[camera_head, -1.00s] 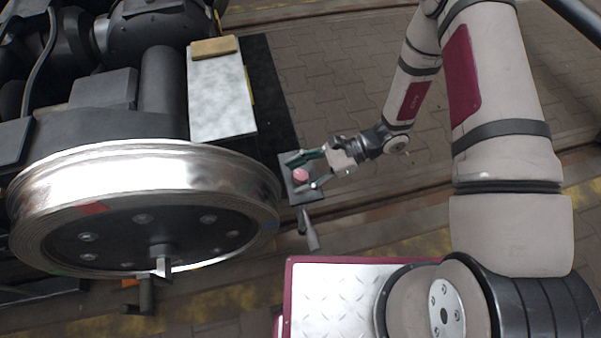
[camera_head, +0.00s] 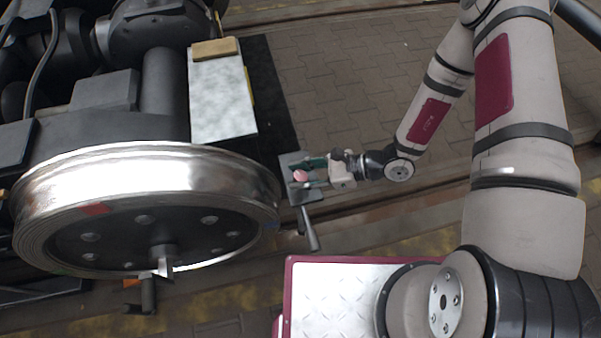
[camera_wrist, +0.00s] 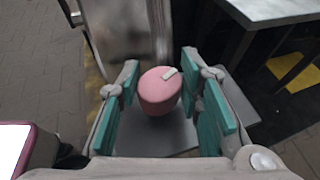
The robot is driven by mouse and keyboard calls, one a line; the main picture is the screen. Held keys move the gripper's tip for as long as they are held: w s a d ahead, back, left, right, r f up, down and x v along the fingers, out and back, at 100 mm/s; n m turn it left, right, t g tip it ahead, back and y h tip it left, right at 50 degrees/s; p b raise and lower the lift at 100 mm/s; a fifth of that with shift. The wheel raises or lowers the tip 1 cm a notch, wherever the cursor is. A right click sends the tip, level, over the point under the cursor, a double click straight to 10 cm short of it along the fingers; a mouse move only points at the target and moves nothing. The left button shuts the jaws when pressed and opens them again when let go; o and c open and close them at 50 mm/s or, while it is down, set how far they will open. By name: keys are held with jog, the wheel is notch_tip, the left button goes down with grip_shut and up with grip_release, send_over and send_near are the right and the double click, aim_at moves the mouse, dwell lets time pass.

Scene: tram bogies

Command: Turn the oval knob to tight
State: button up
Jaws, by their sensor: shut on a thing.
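The oval knob is pink with a short white mark on its top. In the head view the knob (camera_head: 300,176) sits on a small grey plate (camera_head: 295,194) just right of the large wheel. My gripper (camera_head: 309,174) reaches it from the right, one green-padded finger on each side. In the wrist view the knob (camera_wrist: 157,93) stands between the teal pads of my gripper (camera_wrist: 168,98), which is shut on it. The white mark lies at the knob's upper right there. Exact pad contact is hard to see. No tight marking is readable.
The shiny wheel (camera_head: 145,175) is close on the left. A pale panel (camera_head: 221,100) with a tan block (camera_head: 214,49) lies behind it. A grey handle-like bar (camera_head: 309,230) hangs below the plate. Paved floor (camera_head: 345,75) is open behind my arm.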

jog(key=shift+m+t+p, duration=0.5)
jog(key=shift+m+t, duration=0.7)
jog(key=shift+t, duration=0.2)
jog(key=shift+h, duration=0.3)
jog(key=o, duration=1.2)
jog(key=shift+t, duration=0.3)
jog(key=shift+d, duration=0.1)
jog(key=v, duration=1.2)
